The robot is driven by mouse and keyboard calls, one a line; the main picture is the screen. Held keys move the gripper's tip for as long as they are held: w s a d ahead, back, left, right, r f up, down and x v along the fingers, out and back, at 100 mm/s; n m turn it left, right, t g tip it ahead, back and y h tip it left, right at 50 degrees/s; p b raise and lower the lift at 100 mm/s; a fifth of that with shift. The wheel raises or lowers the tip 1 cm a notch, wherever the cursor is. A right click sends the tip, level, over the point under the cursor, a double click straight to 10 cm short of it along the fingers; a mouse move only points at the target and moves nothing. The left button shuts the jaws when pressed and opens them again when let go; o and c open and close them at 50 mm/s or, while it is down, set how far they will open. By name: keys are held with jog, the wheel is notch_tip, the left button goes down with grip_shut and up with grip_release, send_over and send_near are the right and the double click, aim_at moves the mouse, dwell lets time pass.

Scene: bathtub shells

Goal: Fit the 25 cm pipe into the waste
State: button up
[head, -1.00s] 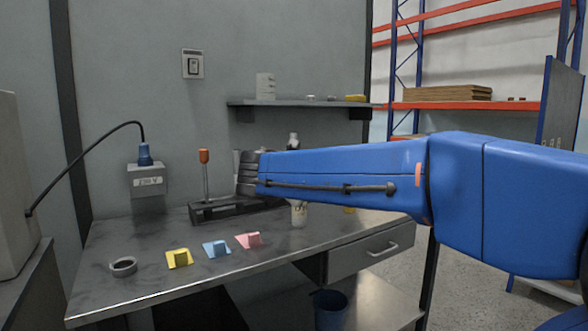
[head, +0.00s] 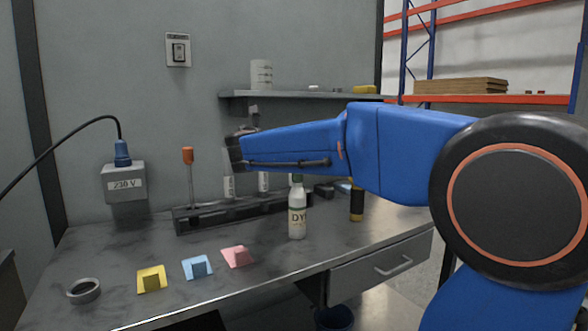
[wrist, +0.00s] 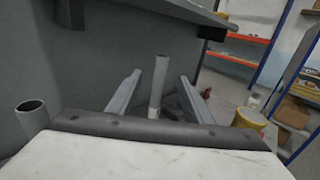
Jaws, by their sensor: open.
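My gripper (head: 234,150) is over the workbench by the back wall, above the dark rack (head: 200,218). In the wrist view its two fingers (wrist: 160,98) are apart, one on each side of a light grey upright pipe (wrist: 157,88), and no contact shows. A second open-ended pipe (wrist: 32,116) stands nearer, left of the fingers. In the head view two pale pipes stand at the rack, a left one (head: 229,187) with a dark label and a right one (head: 264,182). The labels are too small to read, so I cannot tell which is 25 cm. I cannot identify the waste.
A white bottle (head: 297,212) and a dark bottle (head: 357,204) stand right of the rack. An orange-handled tool (head: 188,170) stands upright at its left. A grey ring (head: 83,292) and yellow, blue and pink stands line the front. A wall shelf (head: 305,96) hangs above.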

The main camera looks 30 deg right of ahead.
jog(key=x, duration=1.3)
jog(key=shift+d, duration=0.3)
grip_shut()
